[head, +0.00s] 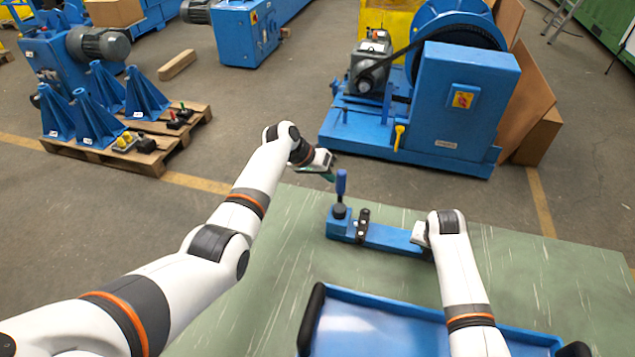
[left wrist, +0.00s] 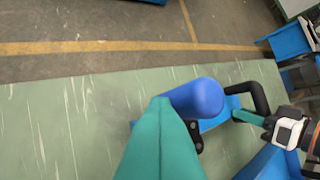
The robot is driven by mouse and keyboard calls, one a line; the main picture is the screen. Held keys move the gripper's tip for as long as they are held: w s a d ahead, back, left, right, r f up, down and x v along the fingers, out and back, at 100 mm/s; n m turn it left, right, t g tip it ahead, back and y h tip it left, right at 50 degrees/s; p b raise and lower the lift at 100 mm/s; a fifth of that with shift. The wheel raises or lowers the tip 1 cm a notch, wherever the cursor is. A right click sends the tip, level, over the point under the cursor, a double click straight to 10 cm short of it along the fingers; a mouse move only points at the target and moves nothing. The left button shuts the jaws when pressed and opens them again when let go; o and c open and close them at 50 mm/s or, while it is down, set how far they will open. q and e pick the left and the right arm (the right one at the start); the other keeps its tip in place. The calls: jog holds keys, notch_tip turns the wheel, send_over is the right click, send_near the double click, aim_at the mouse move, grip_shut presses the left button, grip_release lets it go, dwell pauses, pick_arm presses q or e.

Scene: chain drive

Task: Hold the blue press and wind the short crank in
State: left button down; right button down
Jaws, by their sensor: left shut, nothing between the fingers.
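The blue press (head: 385,236) lies on the green table, a long blue body with a block at its left end. The short crank's blue upright grip (head: 341,184) stands at that end, above a dark round hub (head: 339,211). My left gripper (head: 331,176) is shut and empty, close beside the grip on its far left. In the left wrist view its teal fingers (left wrist: 162,108) overlap the edge of the blue grip (left wrist: 200,98); I cannot tell whether they touch. My right gripper (left wrist: 245,117) is at the press's right end, beside a black bent handle (left wrist: 262,100); its hold is unclear.
A blue tray (head: 375,301) with black handles lies on the near side of the table (head: 270,262). The table's left part is clear. Beyond its far edge stand a blue machine (head: 465,100) and a pallet (head: 150,160) with blue brackets on the floor.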

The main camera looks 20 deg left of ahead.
aim_at(343, 173)
pick_arm(q)
jog(key=shift+w+d, duration=0.15)
jog(key=shift+d, duration=0.2)
pick_arm(e)
jog(key=shift+a, duration=0.2)
pick_arm(q)
jog(key=shift+w+d, duration=0.3)
jog(key=shift+d, duration=0.05)
jog(key=shift+w+d, duration=0.25)
jog(key=shift+d, duration=0.1)
jog(key=shift+w+d, duration=0.2)
jog(key=shift+d, duration=0.55)
dwell(0.5)
